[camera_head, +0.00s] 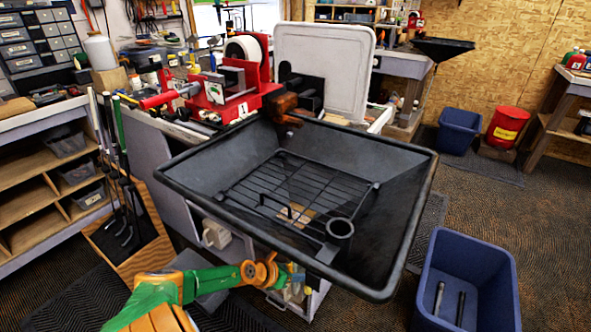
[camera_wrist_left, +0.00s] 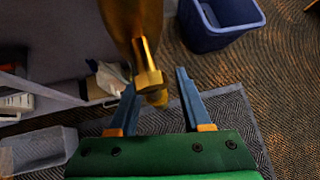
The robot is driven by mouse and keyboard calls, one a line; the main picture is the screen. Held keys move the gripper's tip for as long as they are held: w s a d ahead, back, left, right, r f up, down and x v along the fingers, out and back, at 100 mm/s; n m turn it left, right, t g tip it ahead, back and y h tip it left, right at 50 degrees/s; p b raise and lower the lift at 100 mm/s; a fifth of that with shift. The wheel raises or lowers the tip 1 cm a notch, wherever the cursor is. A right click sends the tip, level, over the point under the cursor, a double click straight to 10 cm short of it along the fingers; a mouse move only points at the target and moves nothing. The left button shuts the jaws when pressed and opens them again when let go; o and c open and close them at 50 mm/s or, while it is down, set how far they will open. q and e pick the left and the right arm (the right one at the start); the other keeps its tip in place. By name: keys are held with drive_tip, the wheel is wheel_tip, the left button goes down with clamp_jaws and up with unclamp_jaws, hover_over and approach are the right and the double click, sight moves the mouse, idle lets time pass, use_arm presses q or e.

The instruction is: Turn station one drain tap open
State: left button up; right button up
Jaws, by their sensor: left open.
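The drain tap shows close up in the left wrist view as a brass body (camera_wrist_left: 128,22) with a hex-shaped lower part, hanging down from the top. My left gripper (camera_wrist_left: 156,79) is open, with its two blue fingers either side of the tap's lower end. I cannot tell whether they touch it. In the head view, my green and orange left arm reaches in from the lower left, and its gripper (camera_head: 291,286) is under the near edge of the black solvent tray (camera_head: 375,271). The tray hides the tap there. My right gripper is not in view.
A wire rack (camera_head: 285,185) lies in the tray. A blue bin (camera_head: 493,262) with two dark grips stands to its right. A wooden club stand (camera_head: 150,250) is on the left. The red station-one vise (camera_head: 215,113) stands behind the tray. A red can (camera_head: 505,127) is at the back right.

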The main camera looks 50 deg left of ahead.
sight(290, 269)
use_arm(q)
drive_tip(key=p+v, duration=0.2)
drive_tip(key=v, duration=0.4)
drive_tip(key=shift+s+r, duration=0.3)
